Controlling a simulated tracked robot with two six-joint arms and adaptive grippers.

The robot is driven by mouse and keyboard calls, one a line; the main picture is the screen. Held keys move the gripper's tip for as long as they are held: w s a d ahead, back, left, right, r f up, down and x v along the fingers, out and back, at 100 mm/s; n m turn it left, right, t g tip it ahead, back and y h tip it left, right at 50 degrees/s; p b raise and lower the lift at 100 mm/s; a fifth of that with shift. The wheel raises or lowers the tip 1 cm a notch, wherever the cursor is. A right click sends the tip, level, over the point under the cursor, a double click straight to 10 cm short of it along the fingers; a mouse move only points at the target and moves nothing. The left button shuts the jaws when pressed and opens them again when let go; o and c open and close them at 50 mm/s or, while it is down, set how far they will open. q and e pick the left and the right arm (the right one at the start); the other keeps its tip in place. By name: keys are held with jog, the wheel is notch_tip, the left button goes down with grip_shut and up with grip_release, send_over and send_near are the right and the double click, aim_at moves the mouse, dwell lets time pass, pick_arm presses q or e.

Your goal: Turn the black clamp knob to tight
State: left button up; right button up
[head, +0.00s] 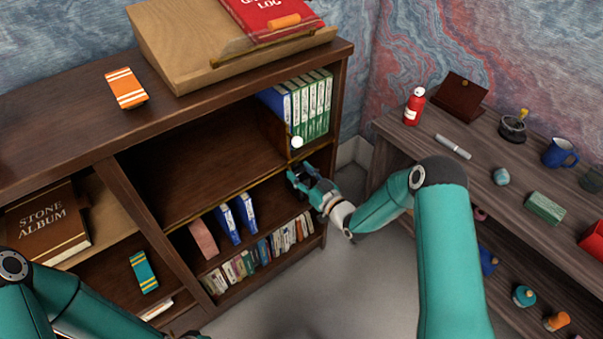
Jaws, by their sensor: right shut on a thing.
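My right gripper (298,181) is at the front edge of the bookcase's middle shelf, at the foot of the divider beside the green binders. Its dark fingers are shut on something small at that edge. This seems to be the black clamp knob, but the fingers hide it and I cannot make out its shape or how far it is turned. A small white ball (297,142) shows just above the gripper, in front of the binders.
The dark wooden bookcase (215,110) has green binders (316,105) above the gripper and blue binders (227,225) below. A stone album (45,222) lies at left. A desk (455,160) at right carries a red bottle (415,106) and a blue mug (560,153). Grey floor lies between.

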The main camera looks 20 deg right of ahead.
jog(key=shift+f+m+b, duration=0.15)
jog(key=shift+m+b, duration=0.55)
jog(key=shift+b, duration=0.2)
jog(key=m+b, duration=0.4)
jog(key=shift+d, duration=0.1)
jog(key=m+b, duration=0.2)
jog(key=shift+w+d+m+b, duration=0.1)
jog(key=shift+m+b, duration=0.25)
jog(key=shift+m, duration=0.05)
jog(key=m+b, duration=0.2)
jog(key=m, duration=0.2)
jog(key=shift+b, duration=0.4)
jog(key=shift+d+m+b, duration=0.1)
jog(key=shift+m+b, duration=0.7)
jog(key=shift+m, duration=1.5)
